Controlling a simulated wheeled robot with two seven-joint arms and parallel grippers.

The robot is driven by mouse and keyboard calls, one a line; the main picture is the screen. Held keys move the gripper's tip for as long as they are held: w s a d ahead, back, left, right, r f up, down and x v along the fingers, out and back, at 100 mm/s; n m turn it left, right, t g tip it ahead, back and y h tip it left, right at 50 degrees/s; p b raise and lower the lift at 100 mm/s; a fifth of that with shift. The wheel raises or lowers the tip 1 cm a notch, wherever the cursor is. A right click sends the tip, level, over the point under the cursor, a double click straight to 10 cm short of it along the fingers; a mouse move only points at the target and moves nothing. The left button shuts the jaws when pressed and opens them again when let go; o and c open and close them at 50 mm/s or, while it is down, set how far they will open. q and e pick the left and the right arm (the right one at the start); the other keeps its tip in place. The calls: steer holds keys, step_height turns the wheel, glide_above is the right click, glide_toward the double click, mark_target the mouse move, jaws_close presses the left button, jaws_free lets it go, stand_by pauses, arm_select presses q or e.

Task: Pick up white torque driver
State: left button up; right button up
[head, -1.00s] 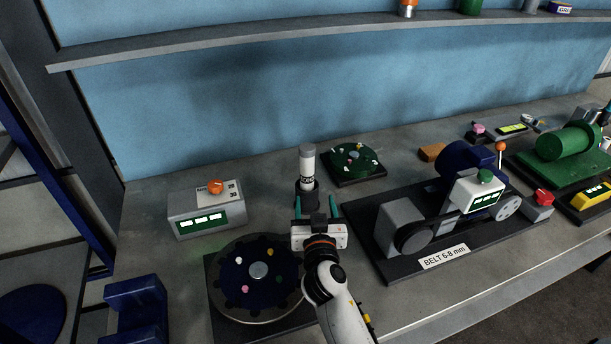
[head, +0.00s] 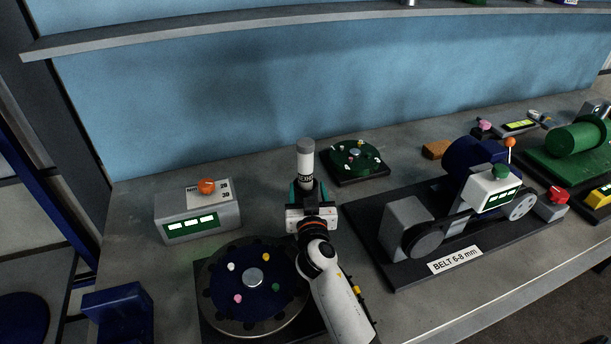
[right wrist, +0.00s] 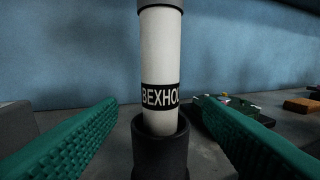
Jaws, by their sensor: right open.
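The white torque driver (head: 305,165) stands upright in a dark round holder on the bench, with a grey cap and a black lettered band. In the right wrist view the driver (right wrist: 161,60) rises from its black holder (right wrist: 160,152), in the middle between my two green fingers. My right gripper (head: 309,190) is open, just in front of the driver and low, about level with the holder. In the right wrist view the fingers of the right gripper (right wrist: 160,130) flank it with gaps on both sides. My left gripper is not in view.
A grey box with an orange knob (head: 198,215) stands left. A dark round turntable (head: 254,300) lies front left, a green disc (head: 355,158) behind right. A belt machine (head: 450,220) takes the right side. A shelf (head: 300,28) runs above.

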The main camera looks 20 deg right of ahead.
mark_target(306, 178)
steer(key=x, duration=0.6)
steer(key=shift+w+d+f, duration=0.1)
steer(key=shift+w, duration=0.2)
steer(key=shift+s, duration=0.1)
steer(key=shift+c, duration=0.6)
steer(key=c, duration=0.9)
steer(key=shift+r, duration=0.25)
steer(key=shift+c, duration=0.2)
